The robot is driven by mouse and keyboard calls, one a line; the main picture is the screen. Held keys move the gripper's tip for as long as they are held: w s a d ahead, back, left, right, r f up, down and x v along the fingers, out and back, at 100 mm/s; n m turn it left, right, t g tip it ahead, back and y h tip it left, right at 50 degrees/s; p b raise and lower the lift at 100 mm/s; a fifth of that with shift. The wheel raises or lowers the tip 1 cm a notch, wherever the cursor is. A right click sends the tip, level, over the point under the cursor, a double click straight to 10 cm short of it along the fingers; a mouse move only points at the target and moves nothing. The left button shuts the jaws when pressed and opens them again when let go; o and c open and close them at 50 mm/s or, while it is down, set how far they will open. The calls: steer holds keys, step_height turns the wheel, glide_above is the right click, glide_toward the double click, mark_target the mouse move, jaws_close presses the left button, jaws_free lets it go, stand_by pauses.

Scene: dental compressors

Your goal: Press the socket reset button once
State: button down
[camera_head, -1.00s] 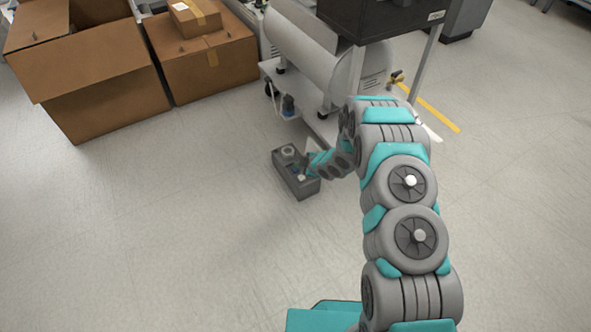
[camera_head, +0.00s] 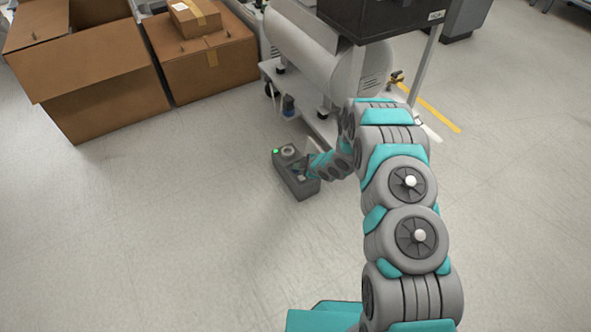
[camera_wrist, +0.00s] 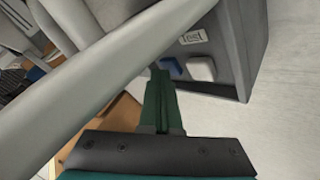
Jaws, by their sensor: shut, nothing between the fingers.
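The socket box (camera_head: 291,182) is a dark grey unit on the floor beside the compressor cart, with a round socket (camera_head: 288,151) on top and a lit green light (camera_head: 276,152). In the wrist view the box (camera_wrist: 232,45) is at the upper right, with a blue button (camera_wrist: 171,67) and a white button (camera_wrist: 201,68) side by side. In the head view my gripper (camera_head: 304,166) covers the buttons.
A pale grey bar (camera_wrist: 110,70) crosses the wrist view close to my fingers. The compressor tank (camera_head: 312,55) and its cart stand behind the box. Cardboard boxes (camera_head: 110,95) stand at the upper left. The floor left of and in front of the socket box is clear.

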stand_by(0.4)
steer(key=shift+r+p, duration=0.3)
steer(key=shift+r, duration=0.55)
steer(key=shift+r+p, duration=1.1)
steer(key=shift+r, duration=1.4)
